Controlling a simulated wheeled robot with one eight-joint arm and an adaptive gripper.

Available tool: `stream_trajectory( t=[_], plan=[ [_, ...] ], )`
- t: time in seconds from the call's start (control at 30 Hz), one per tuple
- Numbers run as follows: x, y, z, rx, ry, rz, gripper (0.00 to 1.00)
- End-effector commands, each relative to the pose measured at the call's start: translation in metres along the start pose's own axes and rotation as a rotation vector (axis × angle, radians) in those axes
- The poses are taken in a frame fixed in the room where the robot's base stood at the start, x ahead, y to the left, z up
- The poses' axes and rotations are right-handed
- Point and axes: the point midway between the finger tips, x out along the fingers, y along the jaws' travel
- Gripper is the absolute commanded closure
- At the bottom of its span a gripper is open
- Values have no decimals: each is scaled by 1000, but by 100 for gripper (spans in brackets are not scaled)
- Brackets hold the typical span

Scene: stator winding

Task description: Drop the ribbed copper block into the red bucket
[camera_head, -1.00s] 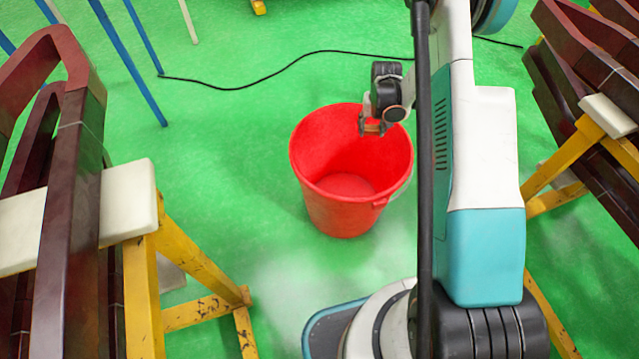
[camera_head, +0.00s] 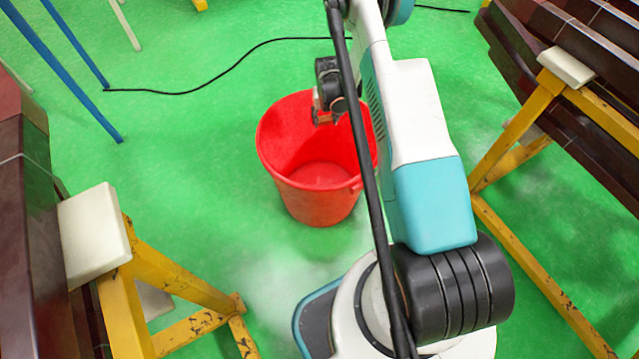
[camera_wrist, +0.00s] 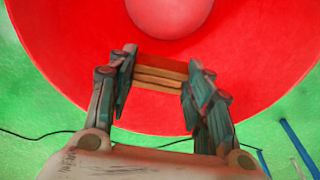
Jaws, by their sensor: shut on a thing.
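The red bucket (camera_head: 318,205) stands upright on the green floor, open at the top. It also fills much of the wrist view (camera_wrist: 60,60). My gripper (camera_head: 324,120) is over the far part of the bucket's opening. In the wrist view, my gripper (camera_wrist: 160,78) has its two fingers shut on the sides of the ribbed copper block (camera_wrist: 160,76). The block shows as orange-brown layers with grooves between them, and the red inside of the bucket lies behind it. In the head view the block (camera_head: 322,117) is small and partly hidden by the gripper.
Yellow trestles with white pads (camera_head: 95,235) (camera_head: 566,67) stand at left and right, bearing dark brown coils. A black cable (camera_head: 215,78) lies on the floor behind the bucket. Blue poles (camera_head: 60,70) stand at upper left. Floor around the bucket is clear.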

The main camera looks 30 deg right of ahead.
Motion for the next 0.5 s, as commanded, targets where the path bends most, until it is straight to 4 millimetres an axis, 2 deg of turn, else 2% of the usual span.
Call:
stream_trajectory(
  t=[0.3, 0.33, 0.43, 0.5],
  plan=[
    [4, 0, 1, 0, 0, 0, 92],
    [4, 0, 1, 0, 0, 0, 52],
    [4, 0, 1, 0, 0, 0, 30],
    [4, 0, 1, 0, 0, 0, 30]
  ],
)
